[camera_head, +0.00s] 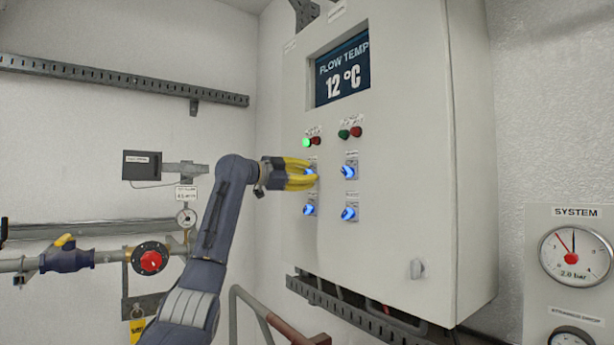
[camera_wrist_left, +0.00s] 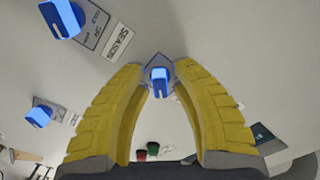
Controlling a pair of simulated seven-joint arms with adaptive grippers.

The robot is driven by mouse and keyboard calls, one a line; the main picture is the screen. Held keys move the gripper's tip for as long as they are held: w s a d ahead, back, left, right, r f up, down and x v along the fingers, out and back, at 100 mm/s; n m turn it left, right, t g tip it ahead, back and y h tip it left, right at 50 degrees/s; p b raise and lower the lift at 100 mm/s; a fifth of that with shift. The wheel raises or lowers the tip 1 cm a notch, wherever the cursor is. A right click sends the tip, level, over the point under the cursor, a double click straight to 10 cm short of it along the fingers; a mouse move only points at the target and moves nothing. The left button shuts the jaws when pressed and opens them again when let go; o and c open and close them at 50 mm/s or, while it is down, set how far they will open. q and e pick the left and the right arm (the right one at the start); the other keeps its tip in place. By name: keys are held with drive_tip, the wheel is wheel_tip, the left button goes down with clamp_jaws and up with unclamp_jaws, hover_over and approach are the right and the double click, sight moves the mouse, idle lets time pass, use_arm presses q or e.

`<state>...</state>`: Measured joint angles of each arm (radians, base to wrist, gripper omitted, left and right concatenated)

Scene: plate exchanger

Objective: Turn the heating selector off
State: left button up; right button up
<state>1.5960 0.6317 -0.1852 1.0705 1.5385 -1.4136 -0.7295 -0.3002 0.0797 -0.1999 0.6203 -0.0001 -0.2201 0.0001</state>
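My left gripper (camera_head: 312,176) reaches the upper-left selector on the white control cabinet (camera_head: 405,150). In the left wrist view, its yellow fingers (camera_wrist_left: 160,68) stand either side of that blue-lit selector knob (camera_wrist_left: 159,82), with a narrow gap seen on each side. The head view shows a bit of this knob (camera_head: 310,171) past the fingers. Other blue selectors are at upper right (camera_head: 349,171), lower left (camera_head: 310,208) and lower right (camera_head: 348,214). I cannot read which label says heating; one label in the wrist view reads SEASON (camera_wrist_left: 116,42). My right gripper is not in view.
Above the selectors are a lit green lamp (camera_head: 306,142), other lamps and a display (camera_head: 342,70) reading 12 °C. A pipe with a red-knobbed valve (camera_head: 151,261) is at the left. A pressure gauge (camera_head: 575,256) is at the right.

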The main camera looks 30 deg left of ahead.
use_arm(q)
clamp_jaws()
drive_tip(key=shift+n, duration=0.3)
drive_tip(key=n, duration=0.3)
drive_tip(key=shift+n, duration=2.5)
drive_tip(key=shift+o, duration=1.4)
unclamp_jaws()
drive_tip(key=shift+s, duration=0.1)
